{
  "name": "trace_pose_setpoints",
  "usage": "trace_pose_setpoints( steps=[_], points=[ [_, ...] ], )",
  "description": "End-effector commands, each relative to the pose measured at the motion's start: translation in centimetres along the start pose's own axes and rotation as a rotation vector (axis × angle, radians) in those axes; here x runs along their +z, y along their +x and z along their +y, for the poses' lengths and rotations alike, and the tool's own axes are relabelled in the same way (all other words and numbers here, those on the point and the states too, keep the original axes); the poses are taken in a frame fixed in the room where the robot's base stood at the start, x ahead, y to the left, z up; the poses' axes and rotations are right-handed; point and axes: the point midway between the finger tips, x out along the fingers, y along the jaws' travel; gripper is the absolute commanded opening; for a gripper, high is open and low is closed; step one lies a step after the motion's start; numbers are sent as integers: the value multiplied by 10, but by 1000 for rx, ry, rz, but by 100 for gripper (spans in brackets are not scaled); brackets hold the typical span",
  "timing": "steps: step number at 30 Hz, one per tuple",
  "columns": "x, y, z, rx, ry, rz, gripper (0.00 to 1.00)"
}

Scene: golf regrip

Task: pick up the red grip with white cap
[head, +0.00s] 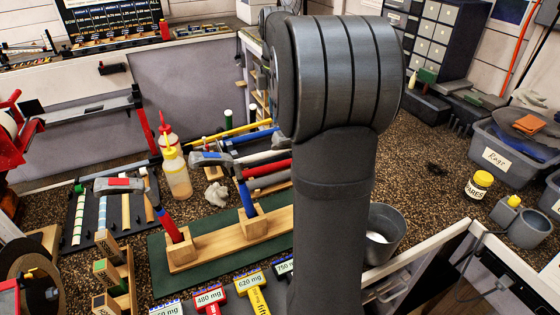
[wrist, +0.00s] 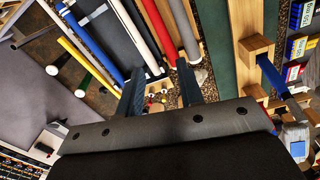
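A red grip (head: 268,169) lies among several coloured grips behind the hammers in the head view; my arm hides its right end. It also shows in the wrist view (wrist: 160,28), running from the top edge down toward my fingers. I cannot make out a white cap on it. My gripper (wrist: 160,68) is open in the wrist view, with two dark fingers apart. In the head view my arm hides the gripper.
White and grey (wrist: 186,30) grips lie close on either side of the red one; blue and yellow (wrist: 86,61) ones lie farther left. Hammers stand in a wooden holder (head: 222,243) in front. Bottles (head: 177,175) and a metal bucket (head: 385,232) stand nearby.

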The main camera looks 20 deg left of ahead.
Motion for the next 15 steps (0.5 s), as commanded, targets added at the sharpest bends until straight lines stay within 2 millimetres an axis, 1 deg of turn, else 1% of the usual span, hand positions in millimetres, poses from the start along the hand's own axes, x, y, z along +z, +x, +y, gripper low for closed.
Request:
trace_pose_setpoints(
  steps=[1, 4, 8, 10, 15],
  points=[
    [-4, 8, 6, -17, -64, -4, 34],
    [-7, 15, 11, -38, -157, -11, 34],
    [-8, 24, 13, -50, -204, -14, 34],
    [-8, 33, 13, -51, -208, -14, 34],
    [-7, 69, 10, -52, -205, -13, 34]
  ],
)
